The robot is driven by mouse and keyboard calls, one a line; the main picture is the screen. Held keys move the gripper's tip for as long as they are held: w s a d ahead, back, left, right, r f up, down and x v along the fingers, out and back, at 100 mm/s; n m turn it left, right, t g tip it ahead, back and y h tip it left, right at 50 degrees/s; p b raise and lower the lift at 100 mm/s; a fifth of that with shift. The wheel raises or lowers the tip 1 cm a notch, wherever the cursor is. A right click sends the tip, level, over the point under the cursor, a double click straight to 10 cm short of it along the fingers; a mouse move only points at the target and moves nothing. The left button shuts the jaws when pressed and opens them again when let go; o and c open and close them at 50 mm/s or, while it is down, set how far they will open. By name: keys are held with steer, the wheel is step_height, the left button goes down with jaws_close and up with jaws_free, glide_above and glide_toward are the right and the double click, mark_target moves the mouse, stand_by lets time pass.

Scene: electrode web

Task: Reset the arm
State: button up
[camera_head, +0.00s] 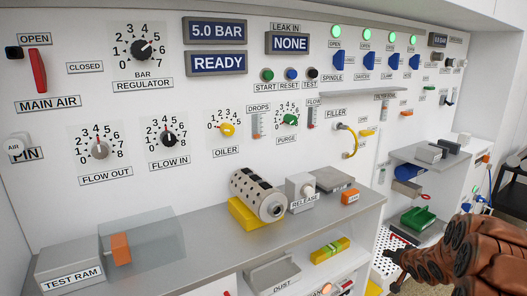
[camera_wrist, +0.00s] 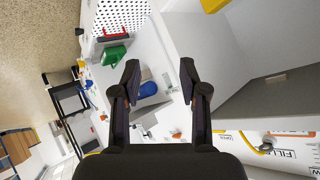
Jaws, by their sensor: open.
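My arm (camera_head: 455,258), brown-orange with dark joints, reaches in from the lower right of the head view. My gripper (camera_head: 392,268) is at its left end, in front of the white perforated panel right of the bench. In the wrist view my gripper (camera_wrist: 160,75) has its two dark fingers spread apart with nothing between them. The fingers point past the bench towards a blue cylinder (camera_wrist: 148,88) and a green bin (camera_wrist: 113,55), which lie farther off. No contact with any object shows.
A green bin (camera_head: 418,218) stands right. The labelled wall panel rises behind. Open space lies before the bench.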

steer(key=s+a+r+n+g+h+p, duration=0.1)
steer(key=s+a+r+g+p, duration=0.35)
steer(key=s+r, duration=0.6)
steer(key=s+a+r+n+g+h+p, duration=0.1)
steer(key=s+a+r+p, duration=0.6)
steer(key=r, duration=0.6)
steer(key=s+a+r+n+g+y+p, duration=0.1)
steer(key=s+a+r, duration=0.4)
steer(key=s, duration=0.6)
steer(key=s+a+r+n+g+y+p, duration=0.1)
steer(key=s+a+r+p, duration=0.4)
steer(key=s, duration=0.7)
steer(key=s+a+r+n+g+y+p, duration=0.1)
steer(key=s+a+r+g+p, duration=0.4)
steer(key=s, duration=0.6)
steer(key=shift+s+n, duration=0.2)
steer(key=shift+n, duration=0.6)
